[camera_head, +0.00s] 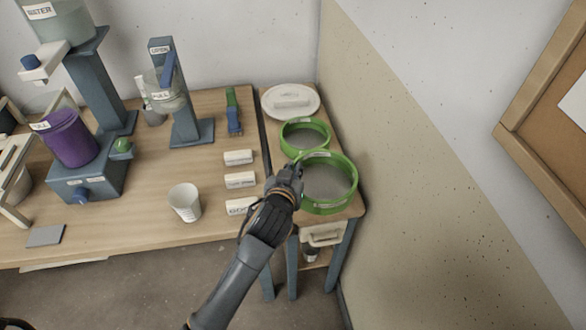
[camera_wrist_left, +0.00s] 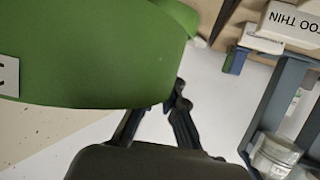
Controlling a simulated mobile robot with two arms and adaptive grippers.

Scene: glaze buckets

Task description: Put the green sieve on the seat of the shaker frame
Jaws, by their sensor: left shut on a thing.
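A green sieve (camera_head: 328,183) with a grey mesh is at the near end of the narrow side table. My left gripper (camera_head: 291,180) is shut on its left rim. In the left wrist view the sieve's green wall (camera_wrist_left: 110,55), with part of a white label, fills the upper left, and the gripper's fingers (camera_wrist_left: 160,115) meet its edge. I cannot tell whether the sieve touches the table. A second, smaller-looking green sieve (camera_head: 305,137) lies just behind it. A pale frame (camera_head: 14,165) is cut off at the left edge; I cannot tell whether it is the shaker frame. My right gripper is not in view.
A white plate (camera_head: 291,102) is behind the sieves. White labelled blocks (camera_head: 240,180), a white cup (camera_head: 185,202), blue stands (camera_head: 188,130) and a purple bucket (camera_head: 70,138) on a blue base (camera_head: 88,182) occupy the main table. A wall rises close on the right.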

